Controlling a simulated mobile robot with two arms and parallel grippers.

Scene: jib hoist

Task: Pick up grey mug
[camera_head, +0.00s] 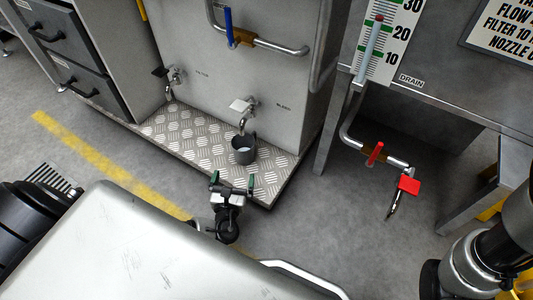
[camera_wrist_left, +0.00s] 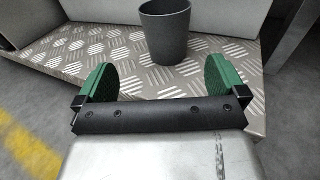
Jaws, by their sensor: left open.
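The grey mug (camera_head: 243,154) stands upright on a checker-plate ledge (camera_head: 190,140), under the right-hand tap. My left gripper (camera_head: 232,184) is open and empty, just in front of the mug in the head view. Its green-padded fingers (camera_wrist_left: 160,80) are apart and do not touch the mug. My right gripper is not clearly in view; an arm shows at the lower right.
The tap (camera_head: 243,107) hangs just above the mug, and another tap (camera_head: 168,76) is to its left. A pipe with a red handle (camera_head: 375,153) is at the right. A pale surface (camera_head: 130,250) fills the lower left. Ledge around the mug is clear.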

